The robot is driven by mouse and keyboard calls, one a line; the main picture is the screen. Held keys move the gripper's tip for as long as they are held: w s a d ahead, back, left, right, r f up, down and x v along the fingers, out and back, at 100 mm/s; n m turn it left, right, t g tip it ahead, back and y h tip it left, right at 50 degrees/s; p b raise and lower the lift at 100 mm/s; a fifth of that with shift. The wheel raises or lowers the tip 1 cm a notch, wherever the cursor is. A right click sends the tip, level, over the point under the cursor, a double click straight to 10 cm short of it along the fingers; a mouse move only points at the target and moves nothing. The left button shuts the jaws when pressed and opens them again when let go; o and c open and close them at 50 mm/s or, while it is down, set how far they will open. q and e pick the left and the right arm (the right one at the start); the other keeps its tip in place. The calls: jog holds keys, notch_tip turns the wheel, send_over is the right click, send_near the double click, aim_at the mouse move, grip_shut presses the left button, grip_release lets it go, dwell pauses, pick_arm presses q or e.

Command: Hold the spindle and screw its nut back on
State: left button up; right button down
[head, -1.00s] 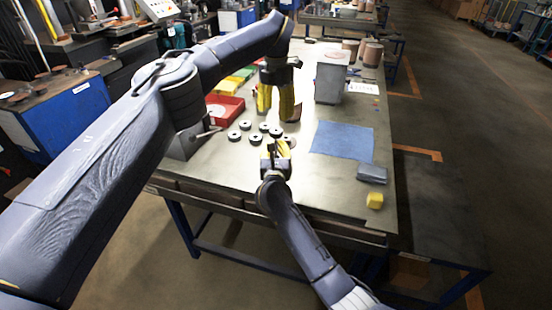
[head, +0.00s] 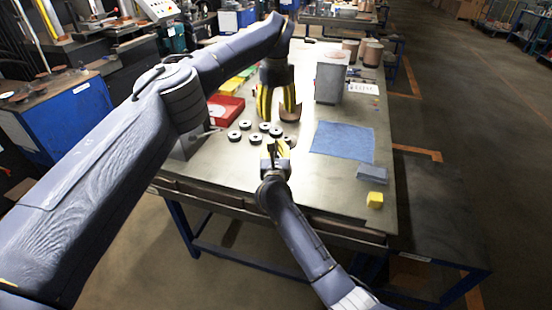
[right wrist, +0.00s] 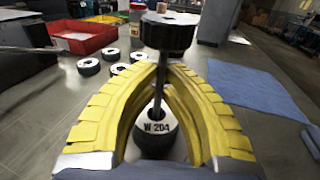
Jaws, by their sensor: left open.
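The spindle (right wrist: 159,85) is a thin dark upright rod in the right wrist view. A thick dark disc with a pale top (right wrist: 168,34) sits at its upper end. A pale disc marked W 204 (right wrist: 155,130) is at its foot. My right gripper (right wrist: 168,66) is closed around the rod with its yellow fingers; in the head view it also shows (head: 271,143) near the table's middle. My left gripper (head: 277,114) is open, pointing down, above and beyond the right one. I cannot make out a separate nut.
Several black-and-white discs (head: 246,125) lie left of the grippers. A red bin (head: 226,109) stands behind them. A blue cloth (head: 343,142), grey block (head: 372,173) and yellow block (head: 375,199) lie at the right.

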aim_at(276, 132)
pick_arm(q)
jog(key=n, duration=0.4)
jog(key=shift+n, duration=0.4)
jog(key=n, duration=0.6)
jog(key=shift+a+r, duration=0.1)
jog(key=n, duration=0.5)
jog(key=shift+a+n, duration=0.1)
jog(key=shift+n, duration=0.3)
jog(key=n, duration=0.5)
jog(key=shift+f, duration=4)
jog(key=shift+c, duration=0.4)
